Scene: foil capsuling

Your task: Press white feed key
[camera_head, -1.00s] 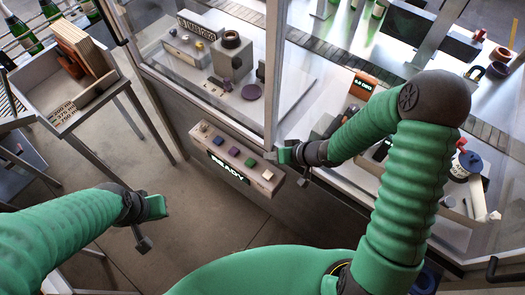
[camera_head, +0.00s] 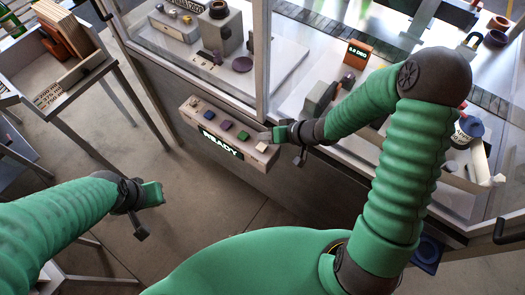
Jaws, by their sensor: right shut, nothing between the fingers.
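The key panel (camera_head: 184,118) is a pale box on the front of the machine, with a lit READY display (camera_head: 219,144). Its top has a row of keys: a whitish key (camera_head: 193,103) at the left end, then a blue key (camera_head: 209,117), a purple key (camera_head: 226,125), a green key (camera_head: 243,136) and a cream-white key (camera_head: 262,147) at the right end. My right gripper (camera_head: 267,136) is shut and empty, close above the right end, near the green and cream-white keys. I cannot tell whether it touches. My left gripper (camera_head: 158,194) hangs over the floor, away from the panel; its jaw state is unclear.
Glass panes and a metal post (camera_head: 262,60) rise behind the panel. A grey block with a dark ring (camera_head: 220,30) stands behind the glass. An orange display unit (camera_head: 357,54) is farther right. A wooden-sided bin (camera_head: 75,72) stands at left. The floor before the panel is clear.

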